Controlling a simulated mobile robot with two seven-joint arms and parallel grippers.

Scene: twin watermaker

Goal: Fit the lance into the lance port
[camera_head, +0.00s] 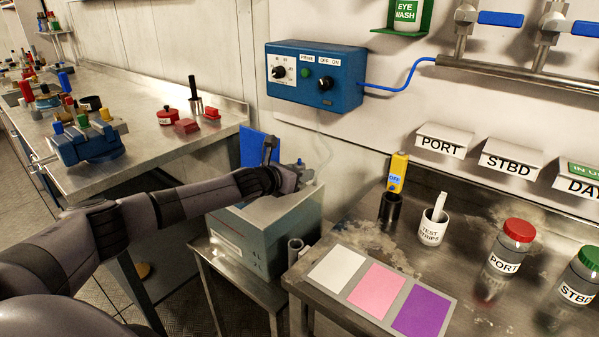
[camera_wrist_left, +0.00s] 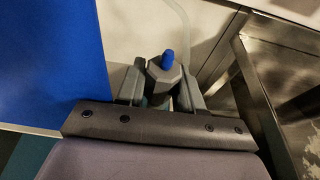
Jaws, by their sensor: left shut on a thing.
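My left gripper (camera_head: 298,176) is over the top of the grey box-shaped tank (camera_head: 255,240), near its back right. In the left wrist view my left gripper (camera_wrist_left: 160,92) is shut on a grey faceted piece with a blue tip, which looks like the head of the lance (camera_wrist_left: 164,74). A pale, thin hose (camera_wrist_left: 183,22) rises behind it. The lance's lower part is hidden by the gripper, so I cannot tell whether it is in the tank. I cannot make out the lance port. My right gripper is not in view.
A blue upright panel (camera_head: 257,147) stands close behind the wrist. A blue control box (camera_head: 315,77) hangs on the wall above. The right bench holds a black cup (camera_head: 391,207), a test strips cup (camera_head: 432,227) and jars. The left bench (camera_head: 150,128) carries a blue vise (camera_head: 88,143).

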